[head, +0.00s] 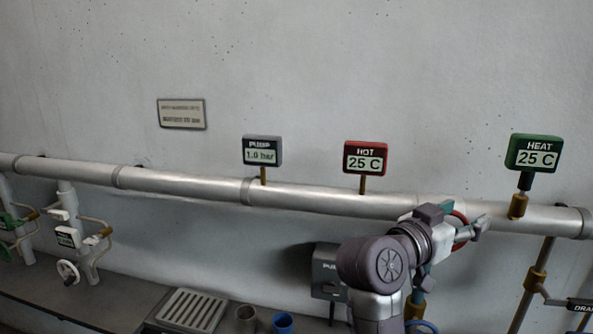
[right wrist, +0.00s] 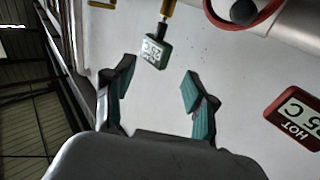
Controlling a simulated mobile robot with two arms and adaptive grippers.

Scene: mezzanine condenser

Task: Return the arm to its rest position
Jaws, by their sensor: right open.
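My right arm (head: 375,262) rises from the bottom of the head view, right of centre, in front of the pipe. My right gripper (head: 476,230) is at the pipe, between the red HOT display and the green HEAT display. In the right wrist view the gripper (right wrist: 158,88) is open, with its teal-padded fingers apart and nothing between them. The green HEAT display (right wrist: 154,52) shows beyond the fingertips, and the red HOT display (right wrist: 296,116) is at the right. My left gripper is not in view.
A long grey pipe (head: 200,184) runs along the wall. The PUMP display (head: 262,151), HOT display (head: 366,157) and HEAT display (head: 534,153) stand on it. A grey box (head: 326,270) is beside my arm. A slotted tray (head: 190,310) and blue cup (head: 282,322) are below.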

